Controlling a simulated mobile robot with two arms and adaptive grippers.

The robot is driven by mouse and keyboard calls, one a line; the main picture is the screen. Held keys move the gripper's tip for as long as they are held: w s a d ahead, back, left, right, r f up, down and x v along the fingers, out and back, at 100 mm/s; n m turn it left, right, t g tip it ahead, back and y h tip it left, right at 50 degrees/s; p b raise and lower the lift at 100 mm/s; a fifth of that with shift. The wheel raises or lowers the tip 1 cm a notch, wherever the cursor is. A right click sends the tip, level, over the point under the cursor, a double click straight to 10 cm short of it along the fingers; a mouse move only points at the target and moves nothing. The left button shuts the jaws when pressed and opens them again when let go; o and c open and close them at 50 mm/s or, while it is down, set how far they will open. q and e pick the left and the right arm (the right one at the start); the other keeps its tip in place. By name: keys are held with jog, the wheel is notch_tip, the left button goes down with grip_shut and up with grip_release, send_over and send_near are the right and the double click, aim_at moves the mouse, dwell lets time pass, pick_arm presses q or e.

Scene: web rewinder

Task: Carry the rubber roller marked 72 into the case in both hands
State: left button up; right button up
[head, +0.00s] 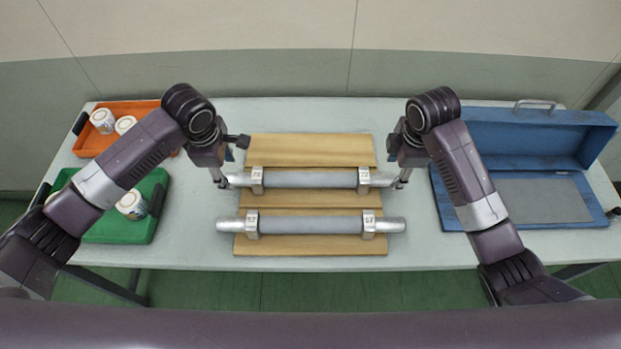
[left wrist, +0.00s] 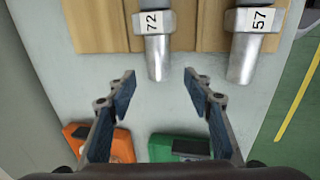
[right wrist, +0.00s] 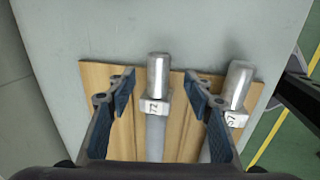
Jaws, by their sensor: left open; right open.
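The roller marked 72 (head: 310,179) lies level on the wooden rack (head: 310,146), a grey rubber cylinder with metal collars and bare shaft ends. My left gripper (head: 231,172) is open at its left end; in the left wrist view the shaft end (left wrist: 158,58) lines up with the gap between the fingers. My right gripper (head: 396,168) is open at its right end; in the right wrist view the shaft end (right wrist: 158,68) shows between the spread fingers. Contact cannot be told. The blue case (head: 447,201) stands open on the right, with a grey lining.
A roller marked 57 (head: 310,226) lies parallel on the rack, nearer to me. An orange tray (head: 90,147) and a green tray (head: 105,229) with white cylindrical items stand at the left. Bare table (head: 430,252) lies between rack and case.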

aim_at(232, 177)
pick_arm(q)
jog(key=f, duration=0.2)
jog(key=w+f, duration=0.1)
jog(key=f, duration=0.4)
jog(key=shift+w+f, duration=0.1)
jog(key=shift+w, duration=0.3)
pick_arm(e)
jog(key=f, duration=0.2)
jog(key=w+f, duration=0.1)
jog(key=f, duration=0.4)
jog(key=shift+w+f, duration=0.1)
jog(key=shift+w, duration=0.3)
pick_arm(q)
grip_shut()
pick_arm(e)
grip_shut()
